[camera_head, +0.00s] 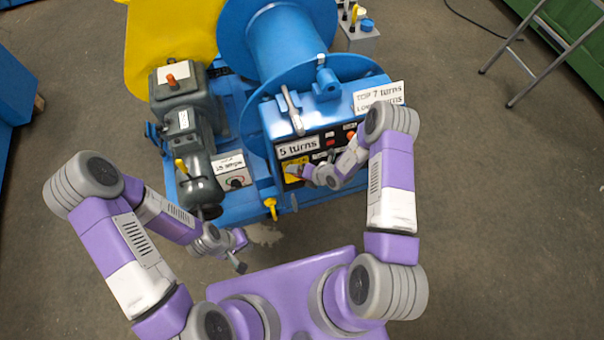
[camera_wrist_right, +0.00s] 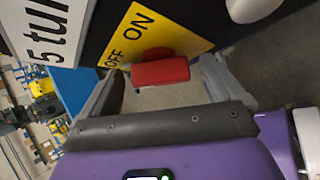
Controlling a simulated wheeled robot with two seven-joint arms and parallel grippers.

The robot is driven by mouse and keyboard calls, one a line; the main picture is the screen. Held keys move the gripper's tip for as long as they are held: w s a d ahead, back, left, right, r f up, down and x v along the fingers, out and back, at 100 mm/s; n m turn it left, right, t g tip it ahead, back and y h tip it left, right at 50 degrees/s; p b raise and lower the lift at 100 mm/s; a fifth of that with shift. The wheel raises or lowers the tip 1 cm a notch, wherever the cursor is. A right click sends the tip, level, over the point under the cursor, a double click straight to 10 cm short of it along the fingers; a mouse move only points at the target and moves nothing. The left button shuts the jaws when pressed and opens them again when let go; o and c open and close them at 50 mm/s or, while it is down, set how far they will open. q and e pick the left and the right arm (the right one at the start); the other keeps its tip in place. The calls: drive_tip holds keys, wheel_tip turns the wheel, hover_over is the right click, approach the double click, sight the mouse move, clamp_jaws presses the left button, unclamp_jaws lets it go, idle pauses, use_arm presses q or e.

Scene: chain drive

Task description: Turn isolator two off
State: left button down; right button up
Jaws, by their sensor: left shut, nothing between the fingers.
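In the right wrist view a red switch handle (camera_wrist_right: 160,70) sits on a yellow plate (camera_wrist_right: 150,35) marked OFF and ON. No isolator number is readable there. My right gripper (camera_wrist_right: 160,88) is open, with one finger on each side of the red handle and gaps visible. In the head view this gripper (camera_head: 306,174) is at the lower left of the black control panel (camera_head: 328,140), by a yellow plate (camera_head: 291,169); the handle is hidden there. My left gripper (camera_head: 240,266) is shut and empty, low in front of the blue machine.
A "5 turns" label (camera_head: 297,147) is above the yellow plate. A small knob with a white label (camera_head: 235,182) is to the left, beside a grey motor (camera_head: 182,115). A yellow handle (camera_head: 270,206) sticks out at the blue base's front. Open floor lies on both sides.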

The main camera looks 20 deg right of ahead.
drive_tip(key=shift+r, duration=0.1)
drive_tip(key=v, duration=0.7)
drive_tip(key=shift+s+d+p, duration=0.15)
drive_tip(key=shift+p, duration=0.3)
drive_tip(key=shift+r, duration=0.15)
